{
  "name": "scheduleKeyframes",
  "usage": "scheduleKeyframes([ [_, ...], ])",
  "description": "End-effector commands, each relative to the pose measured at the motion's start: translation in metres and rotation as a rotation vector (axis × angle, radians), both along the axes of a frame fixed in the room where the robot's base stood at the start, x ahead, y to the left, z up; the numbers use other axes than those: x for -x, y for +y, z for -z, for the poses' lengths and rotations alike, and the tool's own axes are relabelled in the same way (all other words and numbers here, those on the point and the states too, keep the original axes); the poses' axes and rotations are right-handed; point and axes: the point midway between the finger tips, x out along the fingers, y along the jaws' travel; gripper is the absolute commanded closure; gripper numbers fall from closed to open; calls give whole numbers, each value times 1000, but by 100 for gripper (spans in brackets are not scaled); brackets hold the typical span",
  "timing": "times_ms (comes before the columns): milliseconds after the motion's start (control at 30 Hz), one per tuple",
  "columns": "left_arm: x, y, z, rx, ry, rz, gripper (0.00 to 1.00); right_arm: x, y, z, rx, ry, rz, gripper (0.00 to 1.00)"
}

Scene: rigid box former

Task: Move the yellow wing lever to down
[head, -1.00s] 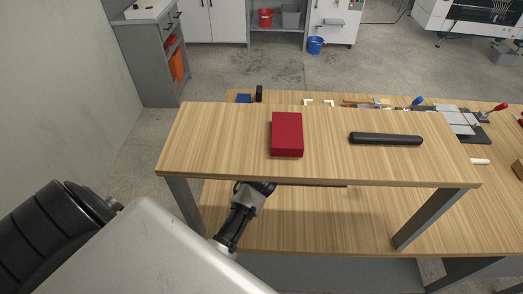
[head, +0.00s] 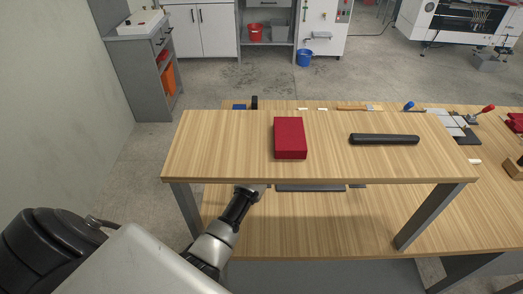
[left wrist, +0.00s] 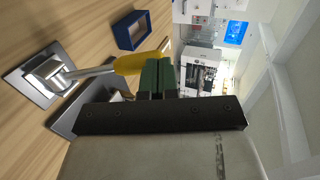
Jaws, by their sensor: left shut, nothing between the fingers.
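In the left wrist view, which is turned on its side, the yellow wing lever (left wrist: 140,61) has a yellow grip on a metal rod. The rod runs from a silver hub (left wrist: 44,74) on a grey base plate (left wrist: 26,88), and the grip points away from the tabletop. My left gripper (left wrist: 158,74) has its green fingers shut together, empty, right beside the yellow grip; I cannot tell if they touch it. In the head view my left arm reaches under the raised wooden shelf (head: 225,145), which hides the gripper and the lever.
A red box (head: 290,138) and a black bar (head: 384,139) lie on the shelf. The shelf's leg (head: 186,208) stands close to my left arm. A blue open frame (left wrist: 131,30) lies near the lever. Clamps and a brush (head: 355,107) are behind the shelf.

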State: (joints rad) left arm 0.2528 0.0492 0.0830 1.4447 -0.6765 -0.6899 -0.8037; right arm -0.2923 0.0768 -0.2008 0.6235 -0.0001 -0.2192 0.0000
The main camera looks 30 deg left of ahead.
Motion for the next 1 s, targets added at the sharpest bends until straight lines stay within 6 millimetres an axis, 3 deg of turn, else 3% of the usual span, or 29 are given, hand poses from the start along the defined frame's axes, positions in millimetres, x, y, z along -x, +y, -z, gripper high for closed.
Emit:
scheduleKeyframes([
  [200,26,-17,-10,1,0,2,100,12,-2,4,4,17,-1,49],
  [500,68,-43,-31,0,-3,4,100,12,-5,12,7,18,0,49],
  [733,82,-51,-39,2,-1,2,100,9,-5,13,6,14,0,49],
  [1000,91,-53,-35,42,5,-9,100,5,-3,13,5,8,0,49],
])
